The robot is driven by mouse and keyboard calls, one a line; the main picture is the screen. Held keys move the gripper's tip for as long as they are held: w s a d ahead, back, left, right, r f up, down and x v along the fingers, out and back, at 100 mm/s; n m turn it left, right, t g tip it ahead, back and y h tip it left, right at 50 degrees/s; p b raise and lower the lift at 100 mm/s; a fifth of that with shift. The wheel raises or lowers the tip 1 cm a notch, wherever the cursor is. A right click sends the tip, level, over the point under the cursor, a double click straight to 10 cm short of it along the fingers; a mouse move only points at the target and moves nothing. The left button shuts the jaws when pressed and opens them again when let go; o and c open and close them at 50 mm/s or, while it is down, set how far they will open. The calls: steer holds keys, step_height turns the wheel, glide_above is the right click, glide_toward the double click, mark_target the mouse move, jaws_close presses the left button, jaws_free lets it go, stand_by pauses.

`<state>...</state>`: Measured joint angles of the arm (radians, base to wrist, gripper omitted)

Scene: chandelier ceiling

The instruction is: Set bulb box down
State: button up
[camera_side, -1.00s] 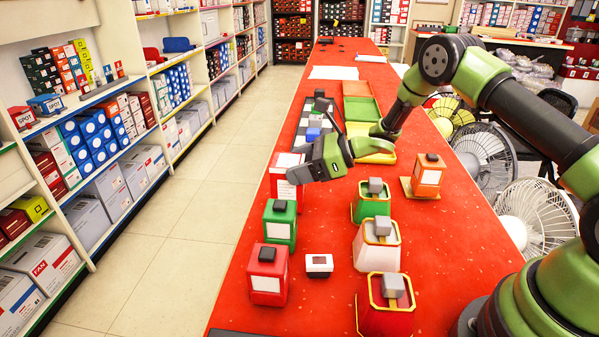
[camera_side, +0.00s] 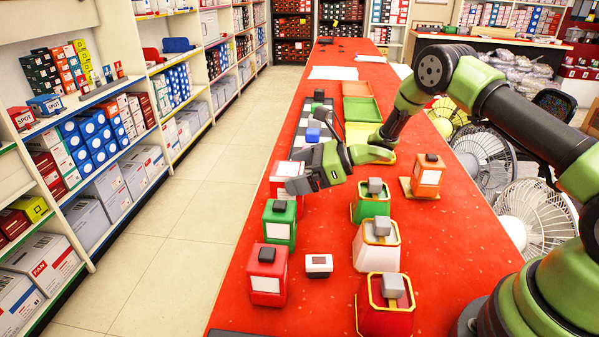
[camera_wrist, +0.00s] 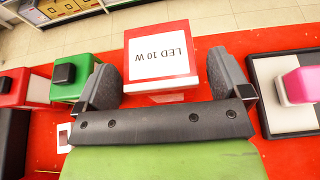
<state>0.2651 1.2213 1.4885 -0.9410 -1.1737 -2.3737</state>
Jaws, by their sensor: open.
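The bulb box (camera_wrist: 160,60) is red and white with "LED 10 W" printed upside down in the wrist view. In the side view the bulb box (camera_side: 286,170) is at the left part of the red table, partly hidden behind my gripper (camera_side: 306,160). In the wrist view my gripper (camera_wrist: 167,82) is open, with one dark finger on each side of the box. The box looks upright; its contact with the table is hidden.
Several lidded containers stand to the right, including a green one (camera_side: 371,205) and an orange one (camera_side: 427,178). Coloured trays (camera_side: 361,109) lie farther back.

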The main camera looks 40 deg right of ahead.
steer(key=v, duration=1.2)
steer(key=w+d+r+m+t+h, duration=0.25)
steer(key=r+m+h, duration=0.35)
steer(key=r+m, duration=0.5)
steer(key=s+r+m+h, duration=0.5)
steer(key=r+m, duration=0.3)
steer(key=m, duration=0.8)
steer(key=s+a+m+g+y, duration=0.1)
steer(key=s+a+m, duration=0.4)
steer(key=s+m, duration=0.5)
steer(key=s+a+m+g+y, duration=0.2)
steer(key=s+a+m, duration=0.4)
steer(key=s+m, duration=0.4)
steer(key=shift+s+a+f+m+g+y, duration=0.3)
steer(key=shift+s+m+g, duration=0.1)
steer(key=shift+m+g, duration=0.6)
